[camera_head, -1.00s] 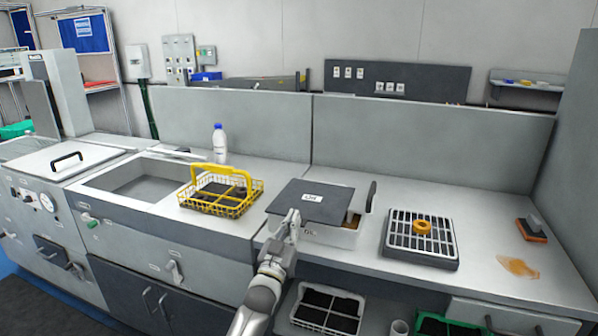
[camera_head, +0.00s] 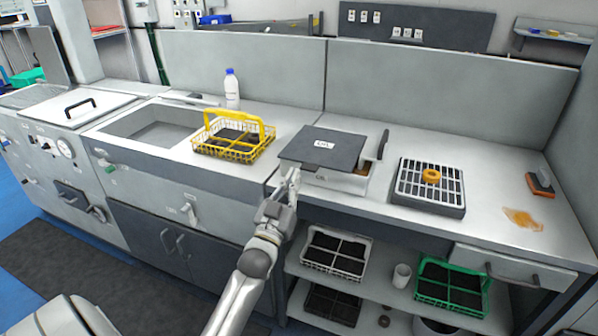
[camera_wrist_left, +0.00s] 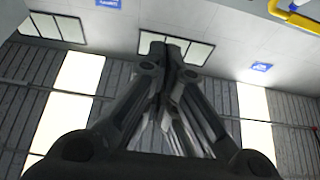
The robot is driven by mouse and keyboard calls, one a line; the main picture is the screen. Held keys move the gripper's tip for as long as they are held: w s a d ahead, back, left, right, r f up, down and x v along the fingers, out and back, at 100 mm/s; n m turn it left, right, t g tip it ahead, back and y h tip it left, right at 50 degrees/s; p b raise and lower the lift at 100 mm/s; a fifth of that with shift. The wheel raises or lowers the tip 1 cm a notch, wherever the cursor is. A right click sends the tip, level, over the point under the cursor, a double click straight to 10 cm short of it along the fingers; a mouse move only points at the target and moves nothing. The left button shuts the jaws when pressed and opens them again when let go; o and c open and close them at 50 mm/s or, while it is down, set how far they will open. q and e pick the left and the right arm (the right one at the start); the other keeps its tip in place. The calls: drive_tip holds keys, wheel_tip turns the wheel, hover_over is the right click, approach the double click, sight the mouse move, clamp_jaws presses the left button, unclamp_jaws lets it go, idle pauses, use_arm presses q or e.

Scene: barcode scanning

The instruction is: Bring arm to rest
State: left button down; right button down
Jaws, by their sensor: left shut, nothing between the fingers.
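My left gripper (camera_head: 291,178) is in front of the counter's front edge, by the near left side of a white box (camera_head: 338,181) with a dark lid-like panel (camera_head: 324,146) and a label. Its fingers are shut and empty. In the left wrist view the closed fingers (camera_wrist_left: 166,55) point up toward the ceiling, with nothing between them. The left arm reaches up from the bottom of the head view. Whether the fingertips touch the box cannot be told. My right gripper is out of view.
A yellow basket (camera_head: 233,137) and a white bottle (camera_head: 232,89) stand near the sink (camera_head: 160,125). A grate (camera_head: 430,185) with an orange ring (camera_head: 431,176) lies right of the box. Shelves below hold a white crate (camera_head: 336,254) and a green crate (camera_head: 452,287). Floor space is free at lower left.

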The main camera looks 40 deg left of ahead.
use_arm(q)
drive_tip(key=s+d+f+m+g+h, duration=0.1)
drive_tip(key=d+f+g, duration=0.1)
drive_tip(key=f, duration=0.8)
drive_tip(key=d+f+g+h, duration=0.1)
drive_tip(key=d+f+g, duration=0.15)
drive_tip(key=f, duration=0.85)
drive_tip(key=s+d+f+g+h, duration=0.1)
drive_tip(key=s+d+f+g, duration=0.1)
drive_tip(key=s+f, duration=0.35)
drive_tip(key=s+d+f+m+g, duration=0.1)
drive_tip(key=s+d+f+g, duration=0.1)
drive_tip(key=f, duration=0.7)
drive_tip(key=s+d+f+g+h, duration=0.15)
drive_tip(key=s+f, duration=0.25)
drive_tip(key=f, duration=0.4)
drive_tip(key=s+d+f+m+g, duration=0.1)
drive_tip(key=s+d+f+g, duration=0.1)
drive_tip(key=s+f, duration=0.45)
drive_tip(key=s+d+f+g, duration=0.2)
drive_tip(key=s+f+g, duration=0.1)
drive_tip(key=s+f, duration=0.3)
drive_tip(key=s+d+f+m+g, duration=0.1)
drive_tip(key=s+f, duration=0.3)
drive_tip(key=s, duration=0.8)
drive_tip(key=s+d+f+m+g, duration=0.1)
drive_tip(key=s+f+g, duration=0.2)
drive_tip(key=s, duration=1)
drive_tip(key=shift+d+f+g, duration=0.35)
drive_tip(key=shift+g, duration=0.45)
